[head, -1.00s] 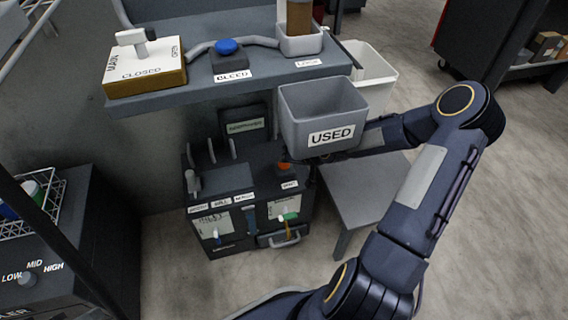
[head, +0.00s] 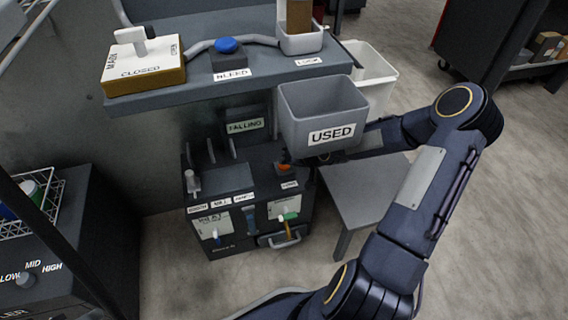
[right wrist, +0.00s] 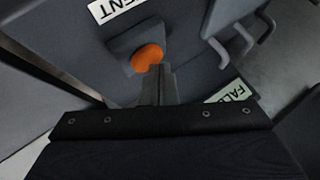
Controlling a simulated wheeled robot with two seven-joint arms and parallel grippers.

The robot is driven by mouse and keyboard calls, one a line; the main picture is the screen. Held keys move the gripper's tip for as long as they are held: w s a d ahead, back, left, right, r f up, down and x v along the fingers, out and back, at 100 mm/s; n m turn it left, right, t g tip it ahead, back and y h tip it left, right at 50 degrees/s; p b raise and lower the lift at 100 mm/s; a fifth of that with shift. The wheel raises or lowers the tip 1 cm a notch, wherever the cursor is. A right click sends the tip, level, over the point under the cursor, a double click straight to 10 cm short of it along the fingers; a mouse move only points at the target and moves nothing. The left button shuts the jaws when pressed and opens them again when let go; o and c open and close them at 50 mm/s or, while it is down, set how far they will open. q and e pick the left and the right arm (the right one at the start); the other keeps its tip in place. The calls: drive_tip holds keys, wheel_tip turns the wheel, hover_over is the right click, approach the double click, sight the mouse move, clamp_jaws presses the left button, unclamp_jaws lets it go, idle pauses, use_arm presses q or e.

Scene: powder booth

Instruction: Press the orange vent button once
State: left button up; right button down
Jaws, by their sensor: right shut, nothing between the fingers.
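The orange vent button (head: 284,168) sits on a dark square base on top of the dark machine (head: 235,185). In the right wrist view the button (right wrist: 148,58) is beside a label reading "VENT". My right gripper (right wrist: 160,72) is shut and empty, its fingertips right at the button's edge and overlapping it in that view. I cannot tell whether they press on it. In the head view the right gripper (head: 287,157) is mostly hidden behind the grey "USED" bin, just above the button. My left gripper is not in view.
The grey "USED" bin (head: 327,105) hangs at the shelf edge close above my right forearm. A small sign (head: 245,126) behind the machine reads "FALLING". A grey side table (head: 365,190) stands right of the machine. The shelf holds the blue "BLEED" button (head: 227,46).

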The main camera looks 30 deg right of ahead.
sight(287, 167)
drive_tip(key=shift+r+p, duration=0.9)
drive_tip(key=shift+p, duration=0.05)
wheel_tip(287, 167, up, 5)
drive_tip(key=p, duration=0.4)
drive_tip(key=shift+p, duration=0.4)
drive_tip(key=shift+s, duration=0.15)
